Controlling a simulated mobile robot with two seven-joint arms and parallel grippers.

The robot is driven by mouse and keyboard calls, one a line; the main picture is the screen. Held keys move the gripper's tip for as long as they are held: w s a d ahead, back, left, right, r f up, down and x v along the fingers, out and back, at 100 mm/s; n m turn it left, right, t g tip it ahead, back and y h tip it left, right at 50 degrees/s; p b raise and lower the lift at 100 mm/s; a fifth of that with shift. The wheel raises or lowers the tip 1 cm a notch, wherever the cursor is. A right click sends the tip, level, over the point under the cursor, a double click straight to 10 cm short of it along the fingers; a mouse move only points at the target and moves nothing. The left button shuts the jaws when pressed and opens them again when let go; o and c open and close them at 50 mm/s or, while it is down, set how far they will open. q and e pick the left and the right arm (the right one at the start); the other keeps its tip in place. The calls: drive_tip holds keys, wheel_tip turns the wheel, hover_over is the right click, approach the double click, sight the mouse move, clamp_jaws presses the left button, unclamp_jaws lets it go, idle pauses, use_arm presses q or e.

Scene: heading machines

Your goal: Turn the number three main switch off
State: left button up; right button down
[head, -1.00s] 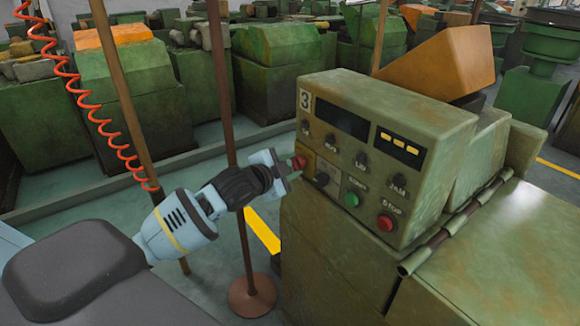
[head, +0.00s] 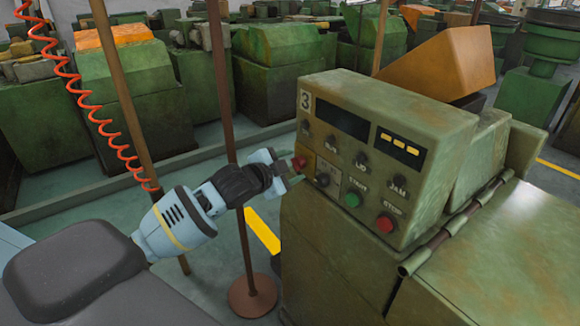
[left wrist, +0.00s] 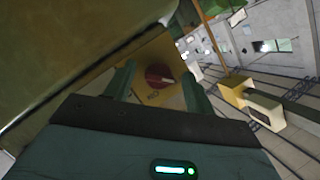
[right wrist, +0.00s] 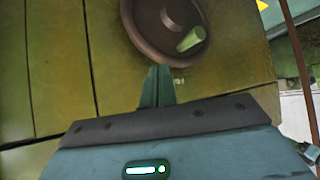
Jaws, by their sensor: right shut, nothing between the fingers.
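The control box (head: 385,165) marked 3 stands in the middle right of the head view. The red main switch (head: 300,163) is at its left edge; in the left wrist view it is a red rotary knob (left wrist: 158,77) on a yellow plate (left wrist: 150,52). My left gripper (head: 290,171) is just in front of the switch. In the left wrist view its fingers are spread, with the knob between and beyond them; contact is not visible. My right gripper (right wrist: 158,86) is shut and empty, below a dark round wheel (right wrist: 165,25) with a green handle.
The box also carries a green START button (head: 352,199), a red STOP button (head: 386,223) and several black knobs. A brown post (head: 240,190) stands behind my left arm. A red coiled hose (head: 90,110) hangs at the left. Green machines fill the background.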

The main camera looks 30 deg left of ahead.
use_arm(q)
drive_tip(key=shift+s, duration=0.1)
drive_tip(key=v, duration=0.7)
drive_tip(key=shift+s, duration=0.3)
drive_tip(key=shift+a+r, duration=0.1)
idle(0.3)
drive_tip(key=s+d+f+n+g, duration=0.1)
drive_tip(key=s+d+f, duration=0.1)
drive_tip(key=f, duration=0.5)
drive_tip(key=s+d+f+n+g, duration=0.1)
drive_tip(key=s+d+f+n, duration=0.15)
drive_tip(key=f, duration=0.45)
drive_tip(key=s+d+f+n+g, duration=0.1)
drive_tip(key=s+d+f, duration=0.4)
drive_tip(key=s+f, duration=0.5)
drive_tip(key=s+d+f+n+g, duration=0.2)
drive_tip(key=s+d+f+n, duration=0.2)
drive_tip(key=s+f, duration=0.7)
drive_tip(key=shift+s+d+f, duration=0.2)
drive_tip(key=shift+s+d, duration=0.5)
drive_tip(key=shift+s, duration=0.45)
